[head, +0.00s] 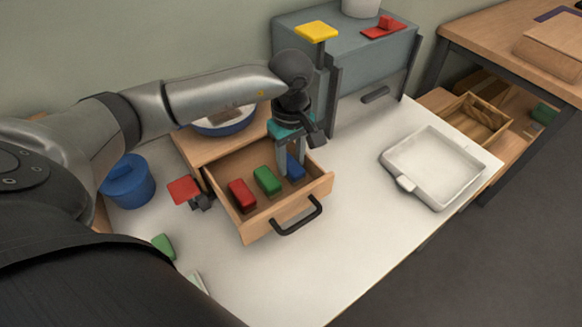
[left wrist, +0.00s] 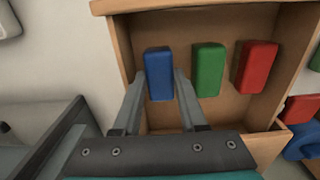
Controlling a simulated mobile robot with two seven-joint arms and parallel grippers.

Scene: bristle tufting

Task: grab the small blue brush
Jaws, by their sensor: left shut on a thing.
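The small blue brush (head: 297,168) is a plain block in the open wooden drawer (head: 262,228), at the right end of a row with a green block (head: 266,180) and a red block (head: 241,193). My left gripper (head: 289,172) reaches down into the drawer and is shut on the blue brush. In the left wrist view its two fingers (left wrist: 158,82) lie on either side of the blue brush (left wrist: 158,68). The brush's underside is hidden, so I cannot tell if it is off the drawer floor. My right gripper is not in view.
The drawer's black handle (head: 298,216) faces the front. A white tray (head: 462,184) stands at the right, a blue pot (head: 128,184) at the left. A grey cabinet (head: 350,60) is behind. The white tabletop in front of the drawer is mostly clear.

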